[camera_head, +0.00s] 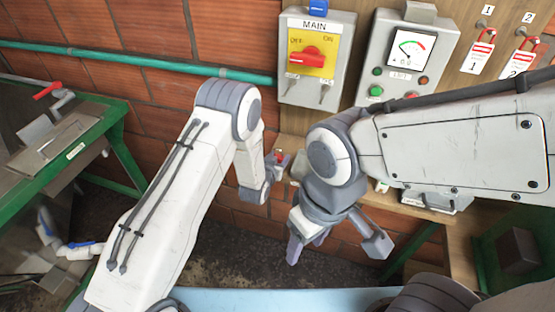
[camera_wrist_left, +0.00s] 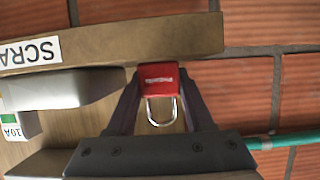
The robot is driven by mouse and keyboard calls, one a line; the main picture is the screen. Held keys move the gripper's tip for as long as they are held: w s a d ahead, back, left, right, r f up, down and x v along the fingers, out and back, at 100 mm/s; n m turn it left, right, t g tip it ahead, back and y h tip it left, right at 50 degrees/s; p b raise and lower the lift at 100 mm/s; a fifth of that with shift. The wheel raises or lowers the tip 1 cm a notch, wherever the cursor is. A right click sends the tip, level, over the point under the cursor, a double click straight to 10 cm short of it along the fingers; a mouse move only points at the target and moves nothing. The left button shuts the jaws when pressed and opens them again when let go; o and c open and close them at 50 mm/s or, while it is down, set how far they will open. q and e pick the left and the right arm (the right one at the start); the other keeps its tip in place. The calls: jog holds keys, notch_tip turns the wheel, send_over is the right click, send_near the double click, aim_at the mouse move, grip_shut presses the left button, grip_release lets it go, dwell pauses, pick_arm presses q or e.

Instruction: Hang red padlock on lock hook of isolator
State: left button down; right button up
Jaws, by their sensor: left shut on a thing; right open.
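A red padlock (camera_wrist_left: 158,74) with a silver shackle is held between the fingers of my left gripper (camera_wrist_left: 157,95). Its shackle points toward the gripper's palm in the left wrist view. In the head view my left gripper (camera_head: 279,160) is below the isolator and apart from it, with only a bit of red showing there. The isolator (camera_head: 345,40) is a grey box marked MAIN, with a red rotary handle (camera_head: 307,56) on a yellow plate. Small metal parts show below the plate; I cannot tell which is the lock hook. My right gripper (camera_head: 337,243) is open and empty, lower down.
A grey meter box (camera_head: 444,58) is right of the isolator. Red tagged padlocks hang at places 1 (camera_head: 482,55) and 2 (camera_head: 524,58) on a wooden board. A teal pipe (camera_head: 160,65) crosses the brick wall. A green-framed machine (camera_head: 125,110) stands left.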

pick_arm(q)
jog(key=shift+r, duration=0.1)
jog(key=shift+r+b, duration=0.45)
jog(key=shift+r, duration=0.2)
notch_tip(320, 180, up, 2)
jog(key=shift+r+b, duration=0.2)
jog(key=shift+b, duration=0.45)
jog(key=s+d+r+b, duration=0.45)
jog(key=s+r, duration=0.25)
jog(key=s, duration=0.3)
jog(key=n+y, duration=0.2)
send_near(279, 155)
jog(key=w+a+r, duration=0.1)
jog(key=a+r, duration=0.2)
jog(key=r, duration=0.1)
jog(key=a+n+y, duration=0.1)
jog(key=a+y, duration=0.1)
jog(key=a, duration=1.2)
jog(key=shift+f+n+t+b, duration=0.3)
jog(key=shift+f+t+b, duration=0.1)
jog(key=shift+s, duration=0.15)
